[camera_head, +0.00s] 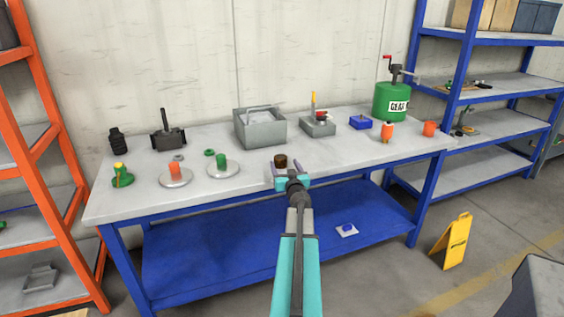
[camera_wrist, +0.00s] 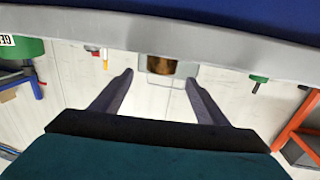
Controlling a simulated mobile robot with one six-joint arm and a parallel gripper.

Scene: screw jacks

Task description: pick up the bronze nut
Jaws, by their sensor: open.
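The bronze nut (camera_head: 280,161) is a short dark brown cylinder near the front edge of the grey-topped table. In the wrist view the nut (camera_wrist: 160,65) shows copper brown, centred just beyond the fingertips. My gripper (camera_head: 284,168) reaches over the table's front edge, directly in front of the nut. In the wrist view my gripper (camera_wrist: 159,77) is open, its two dark fingers apart and nothing held between them. I cannot tell whether the fingertips overlap the nut's near side. The nut's lower part is hidden by the gripper in the head view.
The table (camera_head: 330,158) has a grey tray (camera_head: 262,140) and a grey block (camera_head: 318,127) behind the nut. Two round plates with an orange part (camera_head: 174,170) and a green part (camera_head: 220,163) stand left. Bare tabletop surrounds the nut.

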